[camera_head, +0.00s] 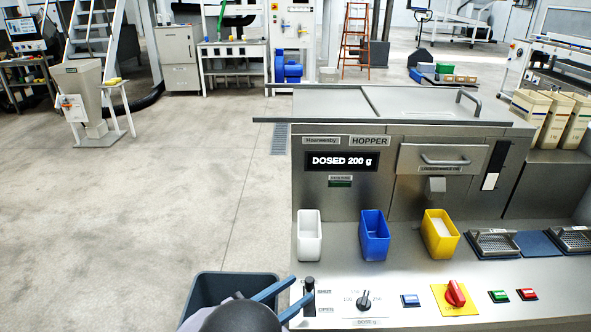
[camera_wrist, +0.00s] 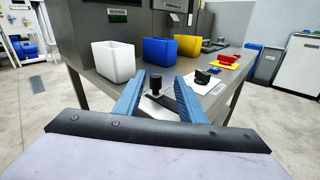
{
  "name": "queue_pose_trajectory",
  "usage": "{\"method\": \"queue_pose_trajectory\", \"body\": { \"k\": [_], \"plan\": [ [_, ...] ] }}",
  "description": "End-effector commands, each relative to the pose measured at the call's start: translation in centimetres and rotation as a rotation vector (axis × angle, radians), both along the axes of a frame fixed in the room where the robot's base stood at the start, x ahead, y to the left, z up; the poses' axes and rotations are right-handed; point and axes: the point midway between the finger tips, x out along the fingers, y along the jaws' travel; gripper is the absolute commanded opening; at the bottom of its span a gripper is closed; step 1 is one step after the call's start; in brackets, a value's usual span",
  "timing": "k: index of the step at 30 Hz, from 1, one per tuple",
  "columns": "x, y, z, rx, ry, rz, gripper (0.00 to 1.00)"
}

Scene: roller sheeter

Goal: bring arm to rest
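My gripper (camera_head: 286,300) is at the bottom of the head view, at the front left corner of the machine. Its two blue fingers are spread apart. In the wrist view my gripper (camera_wrist: 157,82) is open, with a black lever knob (camera_wrist: 156,82) seen between the fingertips. In the head view the black lever (camera_head: 309,285) stands on a plate marked SHUT and OPEN, just right of the fingers. I see nothing held. I cannot tell whether a finger touches the lever.
A white bin (camera_head: 309,241), a blue bin (camera_head: 374,240) and a yellow bin (camera_head: 440,239) with pale contents stand on the steel deck. The hopper display (camera_head: 341,161) reads DOSED 200 g. A dial (camera_head: 364,300) and a red knob (camera_head: 455,294) sit in front. A grey bin (camera_head: 206,290) stands below left.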

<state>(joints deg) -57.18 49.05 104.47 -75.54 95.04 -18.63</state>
Motion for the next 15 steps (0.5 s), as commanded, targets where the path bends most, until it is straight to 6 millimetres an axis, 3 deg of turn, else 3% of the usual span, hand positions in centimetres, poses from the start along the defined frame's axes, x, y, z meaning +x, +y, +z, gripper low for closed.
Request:
{"method": "queue_pose_trajectory", "body": {
  "k": [1, 3, 5, 8, 10, 12, 15],
  "plan": [
    [0.1, -1.0, 2.0, 0.066, -0.04, -0.041, 0.37],
    [0.1, -3.1, 4.0, 0.19, -0.11, -0.128, 0.37],
    [-0.4, -5.8, 4.7, 0.305, -0.155, -0.236, 0.37],
    [-2.8, -11.2, 3.1, 0.491, -0.164, -0.468, 0.37],
    [-5.5, -14.5, 0.9, 0.623, -0.145, -0.644, 0.37],
    [-8.5, -16.7, -1.1, 0.763, -0.139, -0.815, 0.37],
    [-12.5, -18.1, -3.5, 0.974, -0.169, -1.049, 0.37]
  ]
}}
